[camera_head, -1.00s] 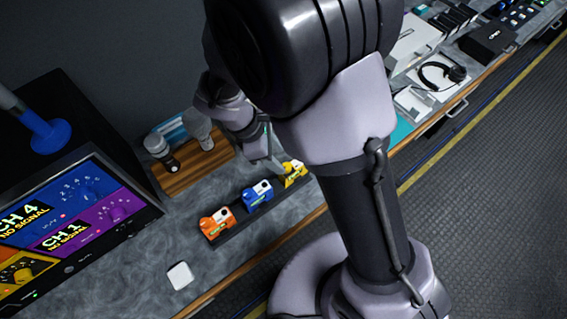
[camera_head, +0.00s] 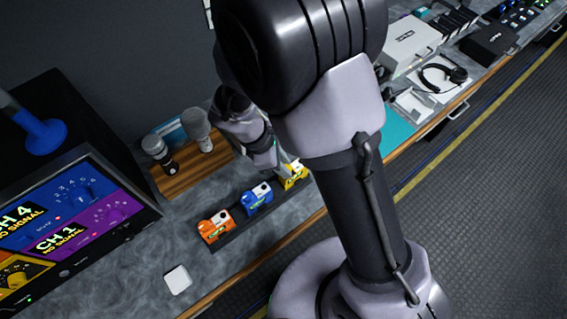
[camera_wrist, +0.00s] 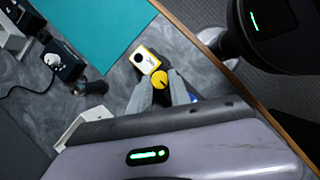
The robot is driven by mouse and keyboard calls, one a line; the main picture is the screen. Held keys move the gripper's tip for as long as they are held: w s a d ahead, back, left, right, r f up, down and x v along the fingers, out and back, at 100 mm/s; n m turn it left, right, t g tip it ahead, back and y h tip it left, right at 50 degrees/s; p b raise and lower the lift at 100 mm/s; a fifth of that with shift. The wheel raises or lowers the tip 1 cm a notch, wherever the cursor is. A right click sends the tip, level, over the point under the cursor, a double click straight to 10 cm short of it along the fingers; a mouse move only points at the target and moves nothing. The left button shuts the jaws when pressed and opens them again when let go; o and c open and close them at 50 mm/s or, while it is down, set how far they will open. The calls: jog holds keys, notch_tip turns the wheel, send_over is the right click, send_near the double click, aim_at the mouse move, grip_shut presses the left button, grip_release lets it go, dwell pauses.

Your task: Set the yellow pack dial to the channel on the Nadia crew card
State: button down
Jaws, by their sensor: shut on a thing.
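The yellow pack (camera_head: 294,178) stands at the right end of a dark rack in the head view, partly hidden by my wrist. In the wrist view, the yellow pack (camera_wrist: 146,60) shows a white face with a dark round spot, and its yellow dial (camera_wrist: 159,80) sits between my fingertips. My gripper (camera_wrist: 161,84) is shut on the dial from above. The dial's numbers and pointer setting are too small to read. I cannot make out a Nadia crew card in either view.
The blue pack (camera_head: 257,196) and orange pack (camera_head: 214,227) stand beside the yellow one. Two microphones stand on a wooden board (camera_head: 183,182). A monitor (camera_head: 75,230) is at left, a white square (camera_head: 177,280) on the counter, and a headset (camera_head: 441,76) at right.

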jog(key=shift+m, duration=0.4)
jog(key=m+g+p, duration=0.1)
jog(key=m, duration=0.1)
jog(key=shift+w+r+m+p, duration=0.1)
jog(key=shift+w+m+p, duration=0.05)
jog(key=shift+m+p, duration=0.25)
jog(key=m+g, duration=0.1)
jog(key=m, duration=0.1)
jog(key=m+g+y+p, duration=0.1)
jog(key=m, duration=0.2)
jog(key=shift+w+d, duration=0.15)
jog(key=m, duration=0.2)
jog(key=m+g+y, duration=0.1)
jog(key=m, duration=0.1)
jog(key=shift+w+d+m+y, duration=0.1)
jog(key=shift+d+m+y, duration=0.05)
jog(key=shift+m+y, duration=0.2)
jog(key=shift+d+m+g+y, duration=0.1)
jog(key=shift+m+g+y, duration=0.45)
jog(key=shift+m, duration=1.5)
jog(key=shift+m+t+y+b, duration=0.3)
jog(key=shift+t, duration=0.05)
jog(key=c, duration=1.2)
grip_release()
